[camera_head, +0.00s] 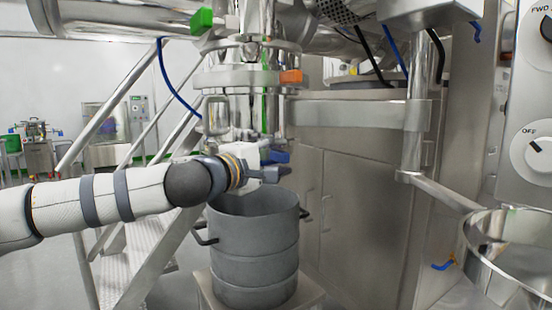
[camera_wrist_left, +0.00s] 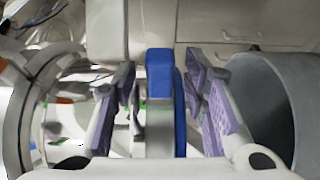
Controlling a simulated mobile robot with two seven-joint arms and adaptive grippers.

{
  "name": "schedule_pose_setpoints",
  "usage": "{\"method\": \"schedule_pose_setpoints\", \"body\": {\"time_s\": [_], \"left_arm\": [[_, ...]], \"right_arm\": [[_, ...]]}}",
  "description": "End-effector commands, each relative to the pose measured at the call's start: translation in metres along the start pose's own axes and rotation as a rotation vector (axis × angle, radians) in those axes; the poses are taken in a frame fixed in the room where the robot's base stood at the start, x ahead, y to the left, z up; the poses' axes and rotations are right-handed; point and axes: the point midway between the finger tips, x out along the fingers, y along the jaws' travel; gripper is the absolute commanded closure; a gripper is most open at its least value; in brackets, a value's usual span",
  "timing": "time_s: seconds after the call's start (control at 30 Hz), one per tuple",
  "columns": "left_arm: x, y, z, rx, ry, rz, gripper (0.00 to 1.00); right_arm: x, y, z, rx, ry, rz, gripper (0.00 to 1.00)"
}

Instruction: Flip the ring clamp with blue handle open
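The blue handle (camera_wrist_left: 160,75) of the ring clamp stands upright in the middle of the left wrist view. In the head view a small blue part, apparently this handle (camera_head: 277,156), shows just beyond my left gripper, below the steel pipework. My left gripper (camera_head: 272,172) is above the grey drum. In the wrist view my left gripper (camera_wrist_left: 160,105) is open, with one purple-padded finger on each side of the handle. A gap shows on the left; the right finger is closer, and contact there is unclear. The clamp's ring is mostly hidden. My right gripper is not in view.
A grey drum (camera_head: 254,240) with black side handles stands below my left gripper. Steel pipes carry a green handle (camera_head: 202,22) and an orange handle (camera_head: 291,77). Metal stairs (camera_head: 150,240) are at left. A steel bowl (camera_head: 512,255) and control panel (camera_head: 530,100) are at right.

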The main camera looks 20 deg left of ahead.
Motion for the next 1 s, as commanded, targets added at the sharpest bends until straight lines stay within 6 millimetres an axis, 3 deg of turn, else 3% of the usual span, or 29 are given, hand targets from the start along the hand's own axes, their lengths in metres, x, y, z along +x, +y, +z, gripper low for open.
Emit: {"method": "schedule_pose_setpoints", "body": {"time_s": [0.17,0.33,0.53,0.8,1.0], "left_arm": [[0.000,0.000,0.000,0.000,0.000,0.000,0.62],[0.000,0.000,0.000,0.001,0.000,0.000,1.00],[-0.003,0.003,-0.002,0.003,-0.007,0.003,1.00],[-0.029,0.006,-0.019,0.006,-0.122,0.007,1.00],[-0.030,0.003,-0.019,0.005,-0.129,0.005,1.00]], "right_arm": [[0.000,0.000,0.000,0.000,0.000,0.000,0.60],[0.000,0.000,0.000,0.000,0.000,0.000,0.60],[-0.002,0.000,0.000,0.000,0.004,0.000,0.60],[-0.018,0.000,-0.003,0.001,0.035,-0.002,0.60],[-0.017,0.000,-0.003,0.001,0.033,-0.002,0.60]]}}
